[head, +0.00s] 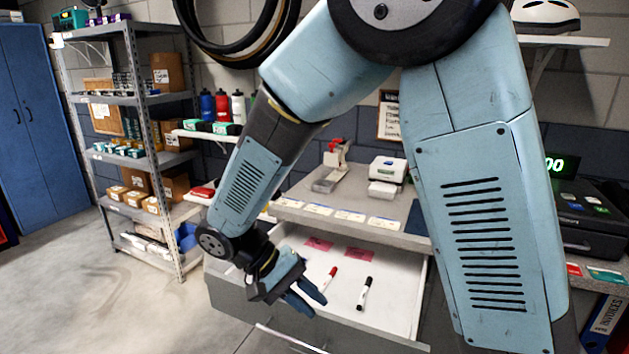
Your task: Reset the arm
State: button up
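My arm reaches across the head view and bends down to the left. My gripper (308,302) hangs over the left part of an open drawer (390,312). Its two dark blue fingers point down to the right and show a gap between them. Nothing shows between the fingers. A red marker (329,279) lies in the drawer just right of the gripper, and a black marker (364,293) lies farther right. Part of the drawer's left side is hidden behind the gripper and wrist.
The bench top (290,212) behind the drawer holds a white label printer (388,170) and a red-and-white device (333,160). Pink slips (360,255) lie in the drawer. A metal shelf (140,100) stands left, and a black case (590,215) sits right. Floor at lower left is clear.

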jog(key=w+d+r+m+y, duration=0.2)
jog(key=d+r+y, duration=0.4)
jog(key=d+r, duration=0.55)
jog(key=s+d+r+t+y, duration=0.1)
jog(key=s+d+r+t, duration=0.2)
jog(key=d, duration=0.3)
jog(key=s+d+r+m+t+y, duration=0.1)
jog(key=s+d+r+t+y, duration=0.1)
jog(key=d, duration=0.5)
notch_tip(320, 180, up, 2)
jog(key=shift+s+t, duration=0.9)
